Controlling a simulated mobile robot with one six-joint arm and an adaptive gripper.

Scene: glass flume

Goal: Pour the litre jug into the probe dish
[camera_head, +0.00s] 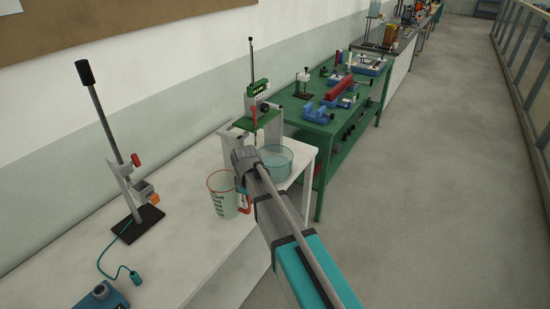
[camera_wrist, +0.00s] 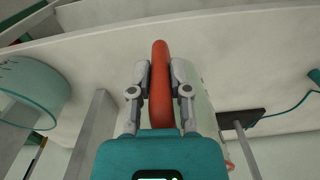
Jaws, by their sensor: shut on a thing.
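The litre jug (camera_head: 221,196) is clear with dark graduation marks and a red handle (camera_head: 246,198). It looks upright at the white bench; I cannot tell whether its base touches the top. Its contents are not clear. My gripper (camera_wrist: 160,75) is shut on the red handle (camera_wrist: 160,52), one finger on each side. In the head view my wrist partly covers the handle. The probe dish (camera_head: 277,159), a wide clear bluish glass dish, stands right of and beyond the jug, below the green probe stand. It also shows at the left of the wrist view (camera_wrist: 35,88).
The green and white probe stand (camera_head: 258,112) rises behind the dish. A tall rod stand (camera_head: 138,212) with a dark base and a teal cable is at the left, near a blue box (camera_head: 103,297). A green bench (camera_head: 335,130) with tools lies beyond. The bench between rod stand and jug is clear.

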